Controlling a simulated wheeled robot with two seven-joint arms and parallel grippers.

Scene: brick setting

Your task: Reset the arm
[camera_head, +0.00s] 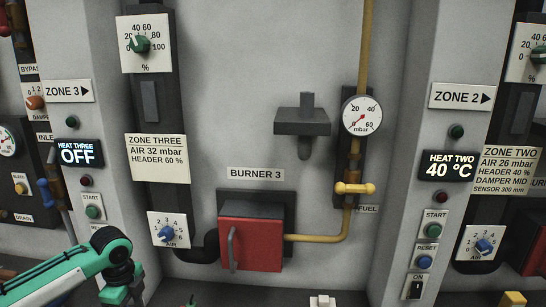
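My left arm, green and black, comes in at the lower left. It bends at a dark joint near the RESET label and runs down out of the picture, so its gripper is not seen. My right arm and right gripper are not in view. Nothing is seen held. The arm covers part of the panel below the green START button (92,212) on the left.
A wall holds a red burner box (250,243), a yellow pipe (318,238) with a yellow valve handle (355,188) and a pressure gauge (362,116). Pillars stand either side.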

